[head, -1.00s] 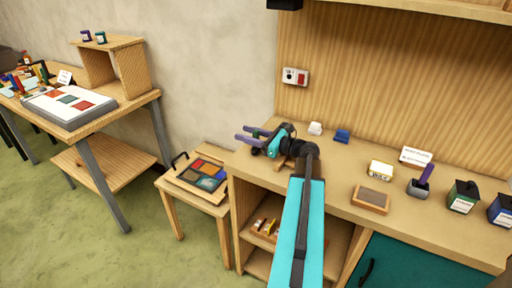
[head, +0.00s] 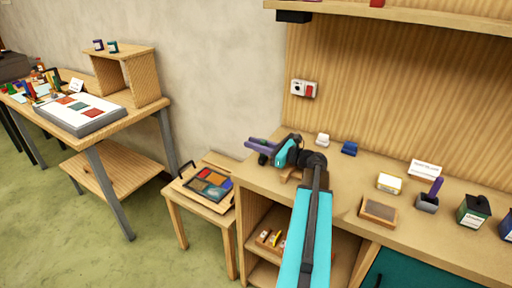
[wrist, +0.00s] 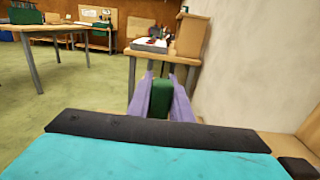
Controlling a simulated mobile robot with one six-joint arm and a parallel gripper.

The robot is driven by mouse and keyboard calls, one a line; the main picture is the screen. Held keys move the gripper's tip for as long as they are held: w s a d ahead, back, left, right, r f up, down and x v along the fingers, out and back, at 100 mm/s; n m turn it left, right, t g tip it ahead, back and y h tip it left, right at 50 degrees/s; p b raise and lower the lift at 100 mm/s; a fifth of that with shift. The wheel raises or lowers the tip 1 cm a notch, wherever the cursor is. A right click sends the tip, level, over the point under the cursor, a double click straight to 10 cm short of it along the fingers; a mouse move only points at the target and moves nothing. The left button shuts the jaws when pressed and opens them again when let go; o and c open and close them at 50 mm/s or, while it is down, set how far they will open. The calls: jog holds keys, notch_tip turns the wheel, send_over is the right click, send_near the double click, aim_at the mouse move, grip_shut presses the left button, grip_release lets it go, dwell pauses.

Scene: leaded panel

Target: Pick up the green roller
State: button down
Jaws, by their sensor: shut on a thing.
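The green roller (wrist: 161,98) stands between the two purple fingers in the wrist view, one finger pressed on each side. My gripper (wrist: 160,97) is shut on it. In the head view my gripper (head: 260,146) points left, raised at the left end of the long workbench (head: 333,185). I cannot make out the roller there; the fingers seem to hide it.
A low stool (head: 204,222) with a board of coloured panes (head: 208,184) stands left of the workbench. A table (head: 98,128) with a panel and a small shelf is farther left.

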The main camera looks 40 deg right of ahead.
jog(key=s+r+b, duration=0.1)
jog(key=s, duration=0.4)
jog(key=s+r+b, duration=0.1)
jog(key=s+r, duration=0.1)
jog(key=s, duration=0.3)
jog(key=s+r+b, duration=0.1)
jog(key=s, duration=0.5)
jog(key=shift+r, duration=0.3)
jog(key=shift+w+a, duration=0.1)
